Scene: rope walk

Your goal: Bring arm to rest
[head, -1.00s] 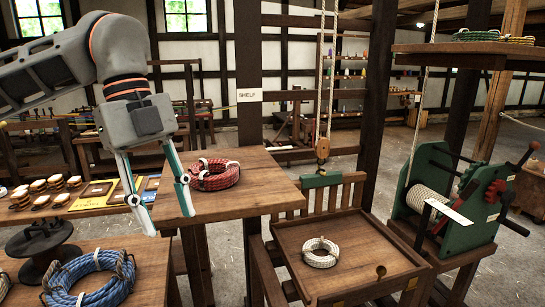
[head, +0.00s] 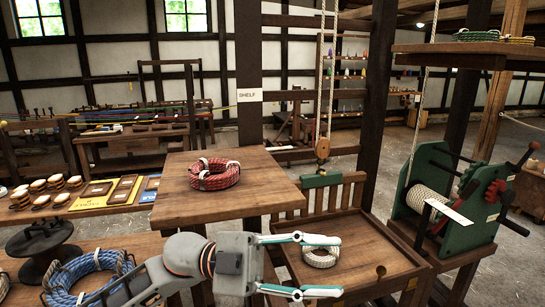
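My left gripper (head: 318,266) is low in the head view, in front of the wooden tray lift (head: 345,283). Its two fingers are spread apart and point right. Nothing is held between them. A white coil of rope (head: 321,257) lies in the lift tray and shows behind and between the fingers, partly hidden by the upper one. I cannot tell how far the gripper is from it. A red coil of rope (head: 214,174) lies on the wooden table (head: 255,199), clear of the gripper. My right gripper is not in view.
A blue rope coil (head: 82,275) and a black spool (head: 40,245) are at lower left, the coil partly behind my arm. A green winch (head: 451,205) stands at right. A high shelf (head: 470,57) carries coils. Wooden posts and a hanging rope rise behind the tray.

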